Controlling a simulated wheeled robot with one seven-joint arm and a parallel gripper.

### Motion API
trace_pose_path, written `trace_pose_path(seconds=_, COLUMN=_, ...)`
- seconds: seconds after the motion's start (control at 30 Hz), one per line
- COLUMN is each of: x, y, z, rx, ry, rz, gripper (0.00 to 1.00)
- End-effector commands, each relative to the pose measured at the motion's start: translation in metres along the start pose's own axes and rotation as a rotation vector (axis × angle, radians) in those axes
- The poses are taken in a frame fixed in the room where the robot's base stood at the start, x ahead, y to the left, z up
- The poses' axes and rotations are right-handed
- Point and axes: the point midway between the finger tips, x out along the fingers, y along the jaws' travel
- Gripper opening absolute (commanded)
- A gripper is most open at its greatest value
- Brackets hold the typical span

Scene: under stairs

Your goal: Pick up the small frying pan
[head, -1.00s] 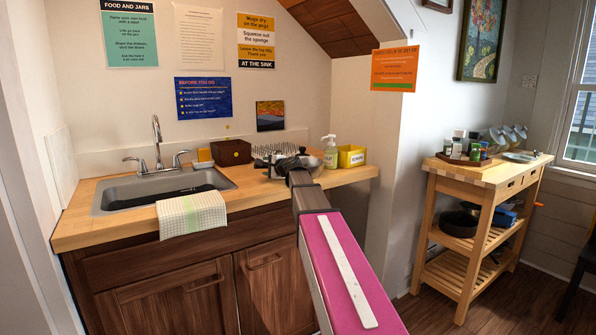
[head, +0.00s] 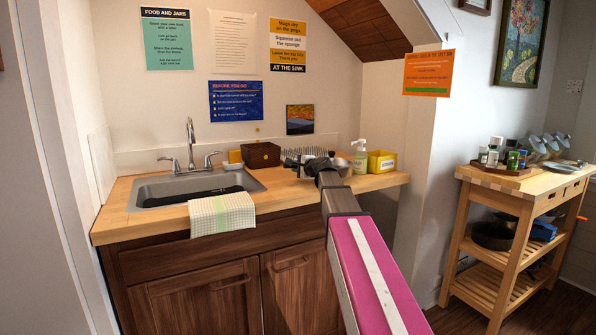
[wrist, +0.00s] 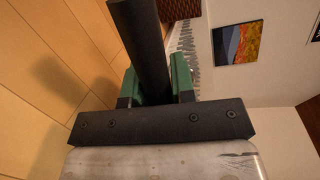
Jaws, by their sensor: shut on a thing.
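The small frying pan shows in the wrist view by its dark handle (wrist: 150,45), which stands between the green fingers of my gripper (wrist: 157,84). The fingers are shut on this handle. In the head view my gripper (head: 328,168) is at the right part of the wooden counter, in front of the drying rack. The pan is largely hidden there by my gripper and arm, and I cannot tell whether it touches the counter.
The counter (head: 120,224) holds a sink (head: 160,190), a brown box (head: 261,154), a drying rack (head: 300,153), a soap bottle (head: 360,157) and a yellow bin (head: 381,161). A towel (head: 222,214) hangs over the front edge. A wooden cart (head: 462,230) stands at the right.

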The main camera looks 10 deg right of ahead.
Motion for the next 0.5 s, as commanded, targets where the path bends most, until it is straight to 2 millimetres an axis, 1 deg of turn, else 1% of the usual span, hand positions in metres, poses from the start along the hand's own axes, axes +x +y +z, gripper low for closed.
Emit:
trace_pose_path(seconds=0.27, x=-0.004, y=-0.027, z=0.005, rx=-0.004, ry=0.001, rz=-0.002, gripper=0.00)
trace_pose_path(seconds=0.5, x=-0.012, y=-0.034, z=0.033, rx=-0.004, ry=0.000, rz=0.000, gripper=0.00)
